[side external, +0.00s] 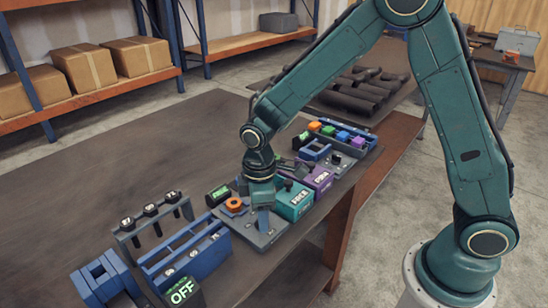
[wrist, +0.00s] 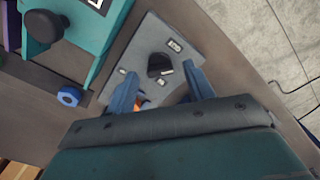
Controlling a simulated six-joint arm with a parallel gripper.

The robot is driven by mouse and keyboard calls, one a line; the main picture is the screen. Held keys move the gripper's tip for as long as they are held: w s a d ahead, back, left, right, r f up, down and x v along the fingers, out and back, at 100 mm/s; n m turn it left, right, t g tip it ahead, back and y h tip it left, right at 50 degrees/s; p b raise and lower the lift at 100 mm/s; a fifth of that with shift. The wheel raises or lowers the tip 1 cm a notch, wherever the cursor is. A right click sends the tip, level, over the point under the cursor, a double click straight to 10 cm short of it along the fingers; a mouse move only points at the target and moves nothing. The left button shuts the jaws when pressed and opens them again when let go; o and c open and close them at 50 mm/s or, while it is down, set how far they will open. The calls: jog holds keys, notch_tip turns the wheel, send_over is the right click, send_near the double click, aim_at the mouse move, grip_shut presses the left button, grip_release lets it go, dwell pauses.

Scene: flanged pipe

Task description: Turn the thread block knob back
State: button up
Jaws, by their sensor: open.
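A black knob (wrist: 160,65) with a pale mark on it stands on a grey plate (wrist: 147,33) in the wrist view. My gripper (wrist: 159,74) is open, with one blue finger on each side of the knob and gaps between. In the side view my gripper (side external: 264,220) points down over the same grey plate (side external: 272,238) and hides the knob. An orange ring (side external: 234,204) sits on the plate beside the fingers. I cannot read a thread label on the plate. Whether the fingertips reach down to the knob's height is unclear.
A teal block (side external: 296,203) with a black knob and a purple block (side external: 318,178) stand close behind the gripper. A blue rack (side external: 188,250), a tool stand (side external: 150,213) and an OFF sign (side external: 182,291) stand in front. The bench's left side is clear.

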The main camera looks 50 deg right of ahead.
notch_tip(320, 180, up, 13)
dwell(0.6)
jog(key=s+d+r+m+t, duration=0.2)
jog(key=s+d+r+m, duration=0.2)
jog(key=s, duration=0.5)
jog(key=s+d+r+m+t, duration=0.3)
jog(key=s+d+r+m, duration=0.1)
jog(key=s, duration=0.6)
jog(key=d+m, duration=0.1)
jog(key=d, duration=0.1)
jog(key=shift+s+d+r, duration=0.2)
jog(key=shift+d+r, duration=0.1)
jog(key=shift+d, duration=0.05)
jog(key=shift+s+d+f+m+t, duration=0.2)
jog(key=shift+s+m+t, duration=0.1)
jog(key=shift+s+m, duration=0.3)
jog(key=shift+c, duration=0.4)
